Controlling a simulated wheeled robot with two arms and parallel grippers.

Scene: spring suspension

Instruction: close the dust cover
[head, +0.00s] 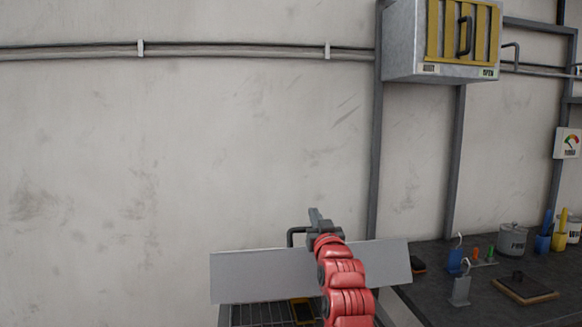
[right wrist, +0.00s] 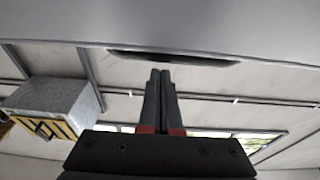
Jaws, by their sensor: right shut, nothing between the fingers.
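A plain grey panel (head: 255,275), which looks like the dust cover, stands raised at the bottom middle of the head view. A dark handle (head: 295,235) shows at its top edge. My right arm crosses in front of the panel and hides part of it. My right gripper (head: 315,214) is shut and empty near the handle; I cannot tell whether it touches. In the right wrist view the shut fingertips (right wrist: 161,73) point toward a grey surface (right wrist: 220,25) with a dark curved strip (right wrist: 175,58). My left gripper is not in view.
Below the panel is a dark grid (head: 258,315). A dark bench (head: 470,300) at right holds weights (head: 460,288), a grey pot (head: 513,240) and a small board (head: 525,289). A yellow-striped wall box (head: 425,50) hangs upper right. The left wall area is clear.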

